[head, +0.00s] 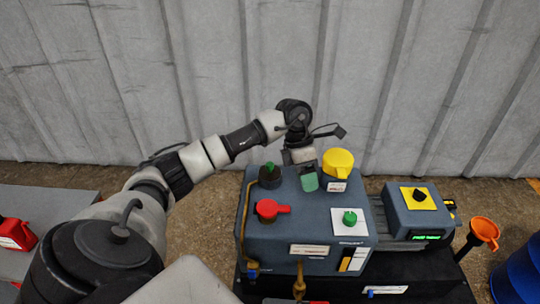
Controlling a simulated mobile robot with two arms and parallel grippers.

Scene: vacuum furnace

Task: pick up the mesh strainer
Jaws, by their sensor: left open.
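I cannot make out a mesh strainer for certain in the head view. An orange funnel-shaped piece (483,230) on a dark stem stands at the right, and I cannot tell whether it holds a mesh. My left arm reaches in from the left, and its open left gripper (306,172) points down over the back of the blue-grey furnace unit (290,232). A small green patch shows at its tip, and the fingers are hard to make out. The gripper is far to the left of the orange piece. My right gripper is not in view.
A corrugated wall (420,90) closes the back.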

